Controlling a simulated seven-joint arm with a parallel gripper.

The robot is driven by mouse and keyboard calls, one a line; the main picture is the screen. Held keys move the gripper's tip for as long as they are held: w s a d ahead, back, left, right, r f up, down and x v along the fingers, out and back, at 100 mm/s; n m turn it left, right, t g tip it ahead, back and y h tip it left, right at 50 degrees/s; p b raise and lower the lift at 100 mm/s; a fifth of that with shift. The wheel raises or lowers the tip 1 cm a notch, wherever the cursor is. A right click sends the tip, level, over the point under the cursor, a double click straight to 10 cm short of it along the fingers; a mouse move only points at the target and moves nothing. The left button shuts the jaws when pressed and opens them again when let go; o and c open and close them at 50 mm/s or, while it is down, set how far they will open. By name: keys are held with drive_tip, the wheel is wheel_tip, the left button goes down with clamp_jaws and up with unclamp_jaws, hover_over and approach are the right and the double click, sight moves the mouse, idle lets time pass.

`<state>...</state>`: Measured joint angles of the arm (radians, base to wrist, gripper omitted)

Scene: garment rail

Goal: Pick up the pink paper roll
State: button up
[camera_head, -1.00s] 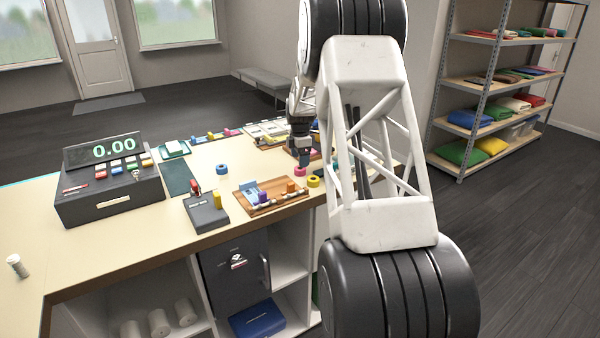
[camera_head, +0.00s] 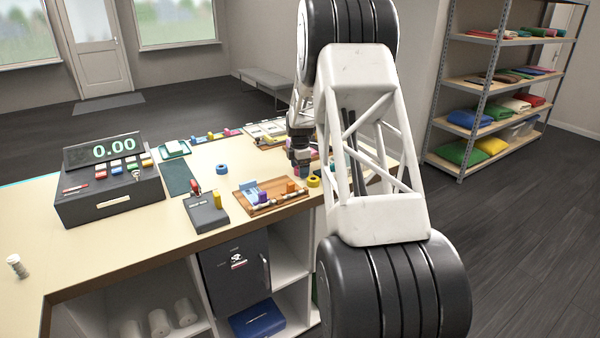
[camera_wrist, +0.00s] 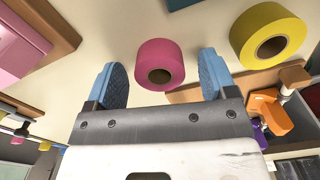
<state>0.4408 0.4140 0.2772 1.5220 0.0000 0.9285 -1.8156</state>
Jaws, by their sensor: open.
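The pink paper roll (camera_wrist: 160,62) stands on the table in the wrist view, with its dark core hole showing. My gripper (camera_wrist: 165,78) is open, with one blue finger pad to each side of the roll. The roll lies between the pads and slightly beyond them, with a gap on both sides. In the head view my gripper (camera_head: 302,168) is low over the counter, and its wrist hides the pink roll almost wholly.
A yellow roll (camera_wrist: 268,35) stands close to the right finger. A wooden tray with coloured pieces (camera_head: 262,206) is near the front edge. A blue roll (camera_head: 221,169) stands to the left. Wooden edges (camera_wrist: 40,40) flank the wrist view.

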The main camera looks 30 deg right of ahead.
drive_tip(key=shift+c, duration=0.3)
drive_tip(key=c, duration=0.9)
drive_tip(key=shift+r, duration=5)
